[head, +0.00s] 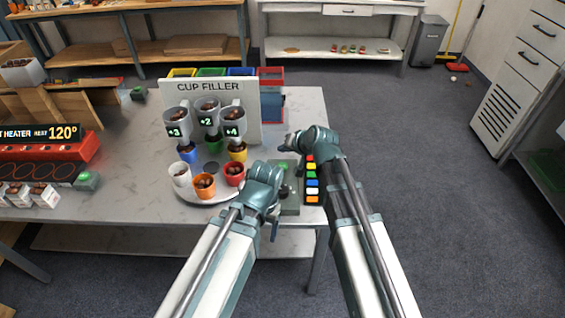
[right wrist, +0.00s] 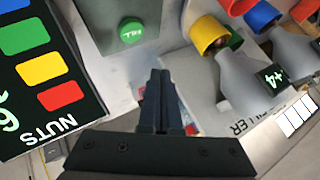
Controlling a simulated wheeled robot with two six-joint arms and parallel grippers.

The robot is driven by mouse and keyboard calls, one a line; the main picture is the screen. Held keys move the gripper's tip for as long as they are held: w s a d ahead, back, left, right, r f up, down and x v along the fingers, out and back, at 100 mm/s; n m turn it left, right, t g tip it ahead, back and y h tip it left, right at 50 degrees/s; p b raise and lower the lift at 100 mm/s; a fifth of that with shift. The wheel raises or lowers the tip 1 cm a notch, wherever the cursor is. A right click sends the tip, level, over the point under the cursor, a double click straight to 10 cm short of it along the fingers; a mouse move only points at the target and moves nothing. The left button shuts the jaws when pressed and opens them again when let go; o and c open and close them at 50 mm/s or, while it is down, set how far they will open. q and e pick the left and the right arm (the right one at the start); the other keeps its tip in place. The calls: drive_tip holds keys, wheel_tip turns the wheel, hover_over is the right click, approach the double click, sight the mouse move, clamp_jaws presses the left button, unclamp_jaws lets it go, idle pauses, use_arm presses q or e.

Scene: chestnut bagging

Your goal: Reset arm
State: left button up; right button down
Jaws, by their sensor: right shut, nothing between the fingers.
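My right gripper (head: 286,146) is over the right part of the table, pointing left past the cup filler. In the right wrist view its fingers (right wrist: 161,100) are together with nothing between them. My left gripper (head: 274,229) hangs near the table's front edge, right of the cup tray; its fingers are too small to tell open from shut. Both arms reach in from the bottom of the head view.
The cup filler (head: 210,88) stands behind several cups on a round tray (head: 207,198). In the right wrist view a green button (right wrist: 131,30) is close by. Floor (head: 450,200) at right is clear.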

idle(0.7)
drive_tip(key=s+n+g+h+p, duration=0.1)
drive_tip(key=s, duration=0.3)
drive_tip(key=s+f+n+g+h+p, duration=0.1)
drive_tip(key=s+g, duration=0.1)
drive_tip(key=s, duration=0.3)
drive_tip(key=s+f+n+g+p, duration=0.1)
drive_tip(key=s, duration=0.4)
drive_tip(key=shift+s+d+f+n+h, duration=0.1)
drive_tip(key=shift+d+f+n+h, duration=0.1)
drive_tip(key=shift+d+n+h, duration=0.15)
drive_tip(key=s+d+n+g+h+p, duration=0.1)
drive_tip(key=s+d+n+g+h, duration=0.1)
drive_tip(key=s, duration=0.9)
drive_tip(key=d+g+h, duration=0.1)
drive_tip(key=d+h, duration=0.1)
drive_tip(key=d, duration=0.1)
drive_tip(key=shift+s+r+g+p, duration=0.2)
drive_tip(key=shift+r+g+p, duration=0.05)
drive_tip(key=shift+g+p, duration=0.15)
drive_tip(key=shift+a, duration=0.1)
